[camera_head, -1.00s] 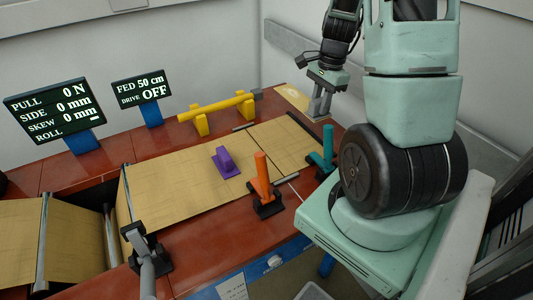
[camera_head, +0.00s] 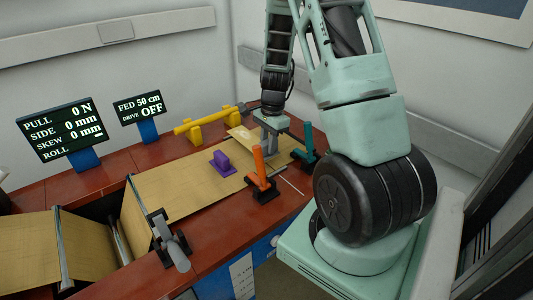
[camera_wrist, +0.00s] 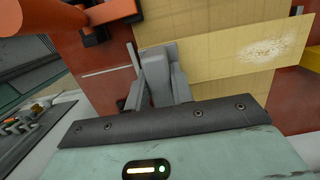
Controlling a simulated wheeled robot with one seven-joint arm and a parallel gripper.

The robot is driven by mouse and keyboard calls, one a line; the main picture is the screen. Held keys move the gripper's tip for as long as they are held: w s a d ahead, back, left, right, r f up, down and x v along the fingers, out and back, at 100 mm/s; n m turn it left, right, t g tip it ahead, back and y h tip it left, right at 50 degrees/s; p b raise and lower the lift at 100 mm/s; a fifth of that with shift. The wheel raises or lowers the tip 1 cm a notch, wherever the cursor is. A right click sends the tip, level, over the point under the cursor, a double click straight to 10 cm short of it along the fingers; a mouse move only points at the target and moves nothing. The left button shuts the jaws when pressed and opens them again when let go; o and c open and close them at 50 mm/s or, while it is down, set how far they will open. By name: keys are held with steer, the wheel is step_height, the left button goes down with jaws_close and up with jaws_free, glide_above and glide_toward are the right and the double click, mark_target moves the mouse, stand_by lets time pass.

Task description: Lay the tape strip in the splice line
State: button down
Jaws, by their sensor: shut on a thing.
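My gripper (camera_head: 268,143) points down over the far right part of the paper web (camera_head: 180,181). It is shut on one end of the pale tan tape strip (camera_head: 240,133), which reaches left from the jaws. In the wrist view the jaws (camera_wrist: 157,75) are at the near end of the strip (camera_wrist: 225,66), which extends right across the paper with a shiny patch on it. I cannot tell whether the strip touches the paper. The splice line is mostly hidden behind my gripper and the strip.
The orange-handled clamp (camera_head: 261,170) and teal-handled clamp (camera_head: 306,146) stand close to my gripper. A purple block (camera_head: 222,162) sits on the paper. A yellow bar on posts (camera_head: 207,122) stands behind. The display boards (camera_head: 62,125) are at the left.

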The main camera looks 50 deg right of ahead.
steer(key=shift+f, duration=2.05)
steer(key=shift+f, duration=0.15)
steer(key=c, duration=1.2)
jaws_free()
